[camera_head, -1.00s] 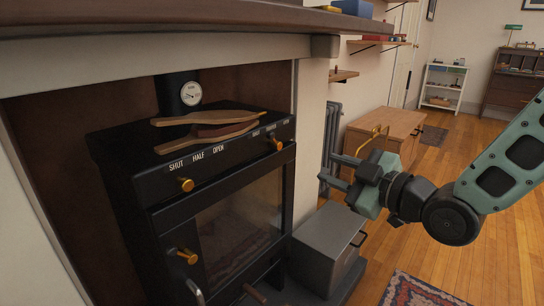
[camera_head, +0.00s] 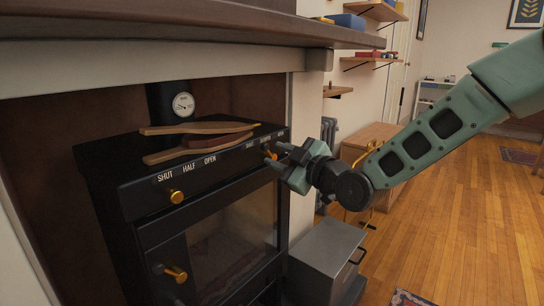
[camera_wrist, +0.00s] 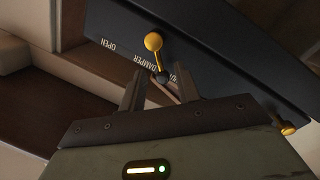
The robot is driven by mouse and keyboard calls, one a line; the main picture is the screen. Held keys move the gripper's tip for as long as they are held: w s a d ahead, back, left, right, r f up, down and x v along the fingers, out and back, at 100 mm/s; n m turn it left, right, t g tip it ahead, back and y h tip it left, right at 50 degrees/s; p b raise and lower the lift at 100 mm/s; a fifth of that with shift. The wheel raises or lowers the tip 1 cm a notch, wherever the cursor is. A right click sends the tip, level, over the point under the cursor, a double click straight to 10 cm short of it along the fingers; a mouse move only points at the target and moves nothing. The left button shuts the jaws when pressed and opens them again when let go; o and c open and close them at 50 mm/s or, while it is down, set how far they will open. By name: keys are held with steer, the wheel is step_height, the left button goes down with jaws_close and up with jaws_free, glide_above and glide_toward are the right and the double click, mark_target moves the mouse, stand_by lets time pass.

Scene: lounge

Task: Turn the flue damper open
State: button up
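The flue damper is a small brass-knobbed lever (camera_head: 270,155) on the stove's front panel, at its right end. In the wrist view the damper lever (camera_wrist: 154,46) shows its round knob, its stem and a dark pivot, with upside-down "OPEN" and "DAMPER" lettering beside it. My gripper (camera_head: 278,156) is open at the right end of the panel. In the wrist view my gripper (camera_wrist: 159,83) has one finger on each side of the pivot, and the knob lies beyond the tips. I cannot tell whether a finger touches the lever.
A second brass knob (camera_head: 176,197) sits under "SHUT HALF OPEN" on the black stove (camera_head: 135,165). Wooden tongs or bellows (camera_head: 200,140) lie on top. The mantel shelf (camera_head: 180,28) overhangs above. A grey box (camera_head: 325,255) stands right of the stove, below my arm.

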mark_target(269, 152)
steer(key=shift+x, duration=1.4)
jaws_close()
